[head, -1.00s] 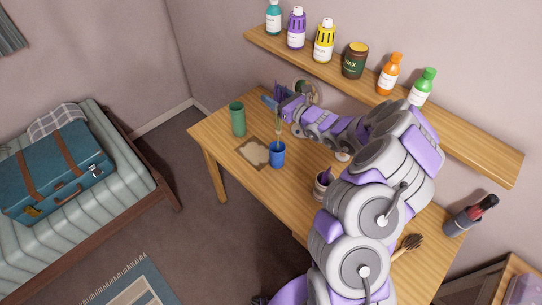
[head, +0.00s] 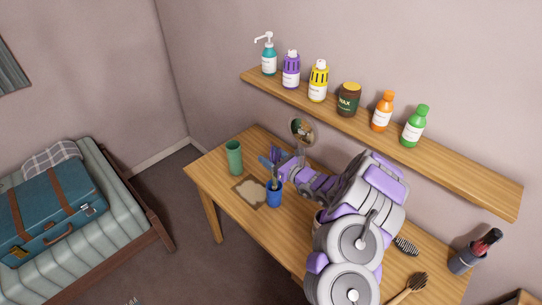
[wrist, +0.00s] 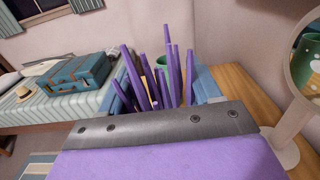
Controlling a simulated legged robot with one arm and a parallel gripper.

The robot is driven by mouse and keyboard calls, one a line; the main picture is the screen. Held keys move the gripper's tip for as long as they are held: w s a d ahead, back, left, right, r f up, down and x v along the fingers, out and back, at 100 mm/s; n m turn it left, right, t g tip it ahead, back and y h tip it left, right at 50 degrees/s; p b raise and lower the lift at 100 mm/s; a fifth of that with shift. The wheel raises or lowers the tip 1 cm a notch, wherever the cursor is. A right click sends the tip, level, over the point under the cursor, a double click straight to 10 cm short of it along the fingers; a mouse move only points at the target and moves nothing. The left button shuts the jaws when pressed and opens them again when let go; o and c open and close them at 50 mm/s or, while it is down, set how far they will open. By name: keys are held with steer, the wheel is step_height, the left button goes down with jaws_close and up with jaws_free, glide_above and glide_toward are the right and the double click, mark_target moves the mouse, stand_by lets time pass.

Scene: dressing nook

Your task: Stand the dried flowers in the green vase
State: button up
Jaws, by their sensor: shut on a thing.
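My gripper (head: 270,160) is shut on the dried flowers, a bunch of thin purple stalks (wrist: 170,70) standing up between its blue fingers in the wrist view. In the head view their purple tops (head: 276,152) show at the gripper. Pale stems run down from the gripper to the mouth of the blue cup (head: 274,196); I cannot tell whether their ends are inside it. The green vase (head: 234,158) stands upright on the table, left of the gripper and apart from it. Part of it shows behind the stalks in the wrist view (wrist: 162,62).
A flat brown-edged mat (head: 236,187) lies between vase and cup. A round mirror (head: 302,130) stands close behind the gripper. A wall shelf (head: 455,172) with several bottles hangs above the table (head: 213,174). Brushes (head: 414,283) lie at the right.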

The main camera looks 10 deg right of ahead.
steer(key=shift+r, duration=0.1)
steer(key=o, duration=0.9)
steer(key=shift+f, duration=0.25)
steer(key=shift+c, duration=0.2)
steer(key=o, duration=0.5)
steer(key=shift+r, duration=0.1)
